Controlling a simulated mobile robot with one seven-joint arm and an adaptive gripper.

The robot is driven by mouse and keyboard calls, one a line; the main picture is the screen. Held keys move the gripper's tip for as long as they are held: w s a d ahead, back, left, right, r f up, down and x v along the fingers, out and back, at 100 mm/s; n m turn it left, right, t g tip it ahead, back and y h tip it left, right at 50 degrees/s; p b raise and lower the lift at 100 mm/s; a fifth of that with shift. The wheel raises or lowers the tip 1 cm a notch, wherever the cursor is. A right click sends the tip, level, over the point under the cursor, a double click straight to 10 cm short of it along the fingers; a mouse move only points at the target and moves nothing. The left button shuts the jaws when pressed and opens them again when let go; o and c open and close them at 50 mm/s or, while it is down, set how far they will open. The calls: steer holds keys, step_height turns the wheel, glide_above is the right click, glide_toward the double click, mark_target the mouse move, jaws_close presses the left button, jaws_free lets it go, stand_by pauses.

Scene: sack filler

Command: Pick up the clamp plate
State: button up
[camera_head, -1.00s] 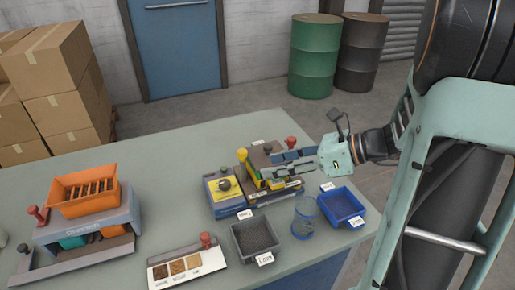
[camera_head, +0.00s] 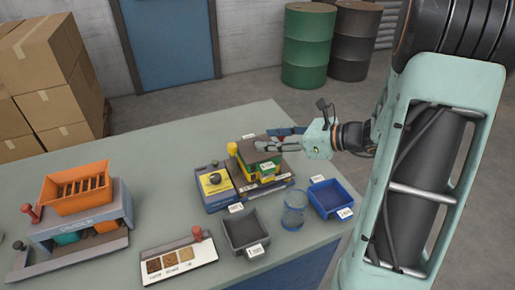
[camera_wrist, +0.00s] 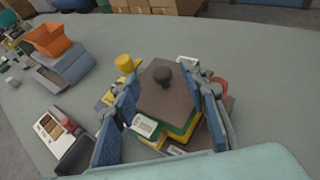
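The clamp plate looks to be the dark brown square plate with a black round knob; in the wrist view the plate (camera_wrist: 160,103) lies on top of a green and yellow block stack. In the head view the plate (camera_head: 258,152) is partly hidden by my gripper (camera_head: 270,141). In the wrist view my gripper (camera_wrist: 166,88) is open, with one blue-padded finger on each side of the plate and its knob. I see gaps between fingers and knob; whether the fingers touch the plate's edges I cannot tell.
A yellow-topped unit with a black knob (camera_head: 214,182) stands left of the stack. A grey tray (camera_head: 244,231), a clear cup (camera_head: 294,212) and a blue tray (camera_head: 329,197) stand in front. An orange hopper (camera_head: 76,187) is at the far left. The table's back is clear.

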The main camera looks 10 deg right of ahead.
mark_target(258, 139)
steer(key=x, duration=0.4)
steer(key=shift+w+a+f, duration=0.2)
steer(key=shift+w, duration=0.05)
jaws_close()
